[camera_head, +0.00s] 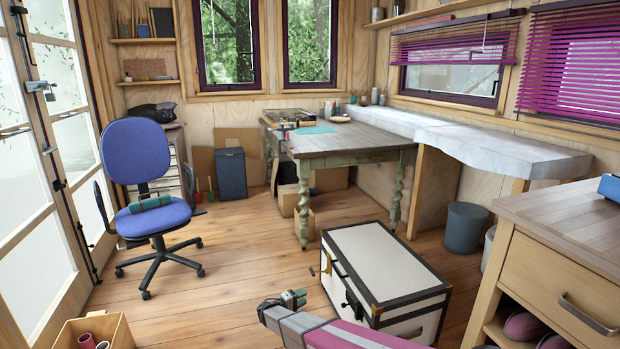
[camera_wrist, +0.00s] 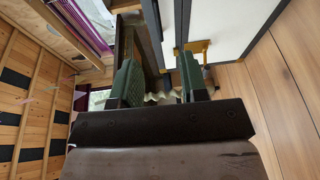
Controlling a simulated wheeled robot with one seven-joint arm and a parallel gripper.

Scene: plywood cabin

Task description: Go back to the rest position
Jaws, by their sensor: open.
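My gripper (camera_head: 293,299) shows in the head view at the bottom middle, in front of the left side of a white trunk with black edges (camera_head: 385,262). My arm reaches in from the bottom edge. In the wrist view my gripper (camera_wrist: 160,82) has its two green-padded fingers apart, with nothing held between them. The white trunk (camera_wrist: 222,25) also shows there, at the upper right behind the fingers.
A blue office chair (camera_head: 137,165) stands at the left, with a green rolled thing on its seat. A wooden table (camera_head: 345,142) stands at the back. A wooden cabinet (camera_head: 560,225) is at the right, and a cardboard box (camera_head: 118,330) at the bottom left. Floor between chair and trunk is mostly clear.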

